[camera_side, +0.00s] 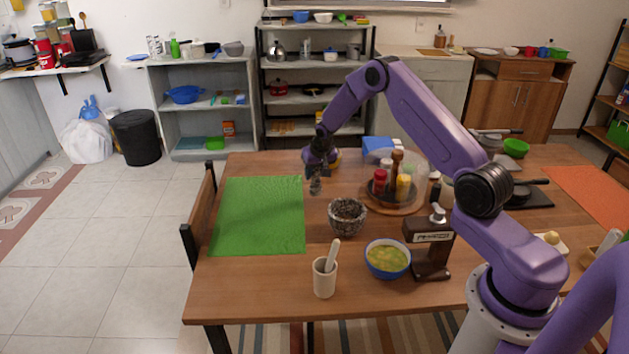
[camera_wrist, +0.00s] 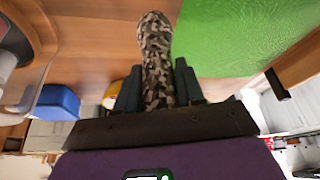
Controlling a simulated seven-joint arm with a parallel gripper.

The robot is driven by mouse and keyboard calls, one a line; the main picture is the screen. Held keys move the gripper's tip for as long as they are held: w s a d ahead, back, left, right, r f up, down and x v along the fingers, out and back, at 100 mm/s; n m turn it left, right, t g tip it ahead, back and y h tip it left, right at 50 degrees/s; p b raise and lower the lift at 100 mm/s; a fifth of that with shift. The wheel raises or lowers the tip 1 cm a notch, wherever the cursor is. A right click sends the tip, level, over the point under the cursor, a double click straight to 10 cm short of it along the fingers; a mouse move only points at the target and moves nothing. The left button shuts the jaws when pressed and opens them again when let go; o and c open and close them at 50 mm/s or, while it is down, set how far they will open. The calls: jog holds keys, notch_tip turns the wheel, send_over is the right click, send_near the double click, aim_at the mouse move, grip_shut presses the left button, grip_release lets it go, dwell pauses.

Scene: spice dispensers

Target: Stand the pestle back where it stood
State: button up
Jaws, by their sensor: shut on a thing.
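The pestle (camera_side: 315,186) is mottled grey, black and tan stone. My gripper (camera_side: 317,170) is shut on it and holds it, hanging roughly upright, near the right edge of the green mat (camera_side: 258,215). In the wrist view the pestle (camera_wrist: 156,50) runs up from between the dark fingers of my gripper (camera_wrist: 158,88); the fingers hide part of it. The dark speckled stone mortar (camera_side: 347,218) stands on the table in front of and to the right of the pestle, apart from it. Its inside is partly visible.
A beige cup (camera_side: 324,282) with a pale pestle stands at the front. A blue bowl (camera_side: 387,260) of yellow-green food and a brown dispenser (camera_side: 430,245) stand to its right. A round wooden tray (camera_side: 385,207) with spice bottles is behind them. The green mat is bare.

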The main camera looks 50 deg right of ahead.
aim_at(315, 180)
jog(key=shift+w+d+f, duration=0.1)
jog(key=shift+w+f, duration=0.05)
jog(key=shift+f, duration=0.75)
jog(key=shift+w+f, duration=0.1)
jog(key=shift+f, duration=0.75)
jog(key=shift+f, duration=0.1)
jog(key=o, duration=1)
jog(key=shift+f, duration=0.1)
jog(key=shift+o, duration=0.2)
